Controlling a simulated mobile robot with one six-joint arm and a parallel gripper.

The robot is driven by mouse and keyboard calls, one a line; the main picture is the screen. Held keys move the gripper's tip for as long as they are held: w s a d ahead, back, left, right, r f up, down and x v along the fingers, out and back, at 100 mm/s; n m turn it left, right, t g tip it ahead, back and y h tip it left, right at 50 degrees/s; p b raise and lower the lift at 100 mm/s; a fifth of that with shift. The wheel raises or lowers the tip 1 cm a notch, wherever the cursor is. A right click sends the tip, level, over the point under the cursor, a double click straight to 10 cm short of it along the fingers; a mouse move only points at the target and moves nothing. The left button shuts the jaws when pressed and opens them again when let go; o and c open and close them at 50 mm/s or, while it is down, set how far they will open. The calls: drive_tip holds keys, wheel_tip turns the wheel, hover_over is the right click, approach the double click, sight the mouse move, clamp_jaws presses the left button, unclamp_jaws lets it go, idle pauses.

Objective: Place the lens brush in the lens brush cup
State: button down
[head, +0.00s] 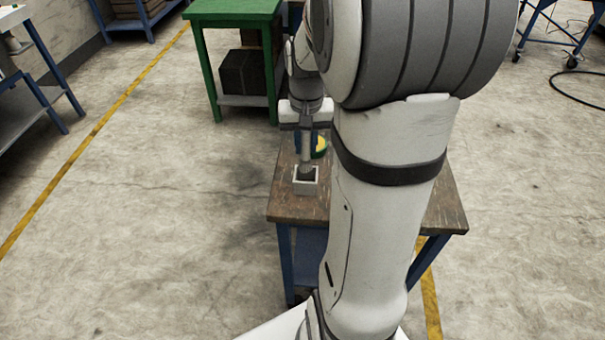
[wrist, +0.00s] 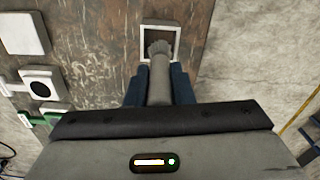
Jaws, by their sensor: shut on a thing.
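My gripper (head: 306,122) is shut on the lens brush (head: 306,150), a grey stick with a brush end pointing down. In the wrist view, the brush (wrist: 160,88) runs between the two blue fingers of my gripper (wrist: 160,70). The lens brush cup is a square, white-rimmed holder with a dark inside; its rim (head: 297,187) shows near the table's left edge. In the wrist view, the brush end overlaps the opening of the cup (wrist: 146,40). I cannot tell how far the brush end is inside the cup.
The cup stands on a worn wooden table (head: 288,208) with blue legs. A yellow and green object (head: 320,147) is just behind the brush. In the wrist view, a white block (wrist: 24,33) and a white holder with a dark round opening (wrist: 40,85) lie left.

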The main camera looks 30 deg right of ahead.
sight(306, 161)
drive_tip(key=shift+f, duration=3.1)
drive_tip(key=shift+f, duration=0.15)
drive_tip(key=c, duration=1.3)
unclamp_jaws()
drive_tip(key=shift+o, duration=0.2)
